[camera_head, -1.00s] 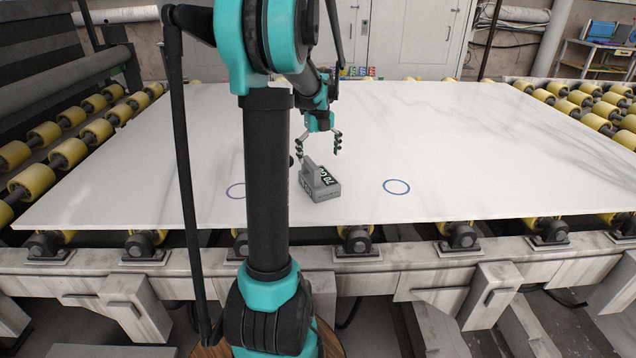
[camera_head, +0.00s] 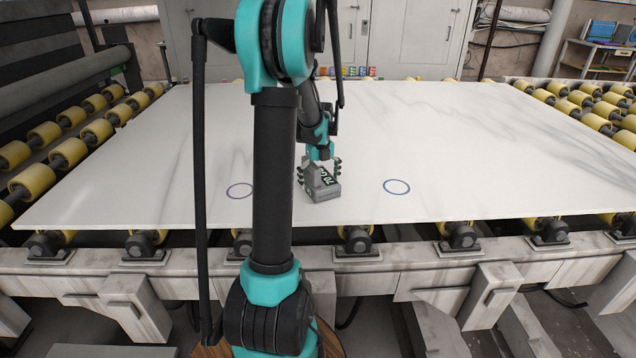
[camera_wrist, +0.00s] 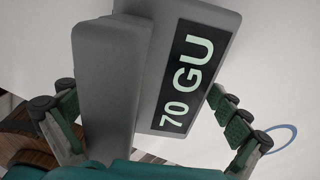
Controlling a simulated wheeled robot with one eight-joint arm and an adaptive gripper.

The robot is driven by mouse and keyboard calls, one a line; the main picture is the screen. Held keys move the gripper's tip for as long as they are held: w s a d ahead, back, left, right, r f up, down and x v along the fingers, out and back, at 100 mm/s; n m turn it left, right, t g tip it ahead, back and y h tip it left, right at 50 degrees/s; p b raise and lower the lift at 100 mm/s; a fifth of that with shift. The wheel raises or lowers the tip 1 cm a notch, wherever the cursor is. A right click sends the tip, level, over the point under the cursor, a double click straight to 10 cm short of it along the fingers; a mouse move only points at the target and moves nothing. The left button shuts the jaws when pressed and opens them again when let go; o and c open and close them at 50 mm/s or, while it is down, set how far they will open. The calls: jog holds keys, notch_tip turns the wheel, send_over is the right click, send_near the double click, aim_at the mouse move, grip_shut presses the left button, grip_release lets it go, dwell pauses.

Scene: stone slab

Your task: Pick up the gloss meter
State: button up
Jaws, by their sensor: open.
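The gloss meter (camera_head: 324,191) is a grey box with a raised handle-like block and a black label reading "70 GU". It rests on the white stone slab (camera_head: 480,150), between two drawn circles. My gripper (camera_head: 319,170) is open and low over the meter, its fingers on either side of the upper part. In the wrist view the gloss meter (camera_wrist: 112,75) fills the middle, and the open fingers of my gripper (camera_wrist: 150,125) stand to its left and right, with gaps visible. The lower edge of the meter is hidden by my gripper there.
A purple circle (camera_head: 240,190) lies left of the meter and a blue circle (camera_head: 397,187) right of it, both flat on the slab. Yellow rollers (camera_head: 70,152) flank the slab. Small coloured items (camera_head: 358,71) stand beyond its far edge. The slab is otherwise clear.

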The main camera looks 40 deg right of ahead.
jog(key=c, duration=1.4)
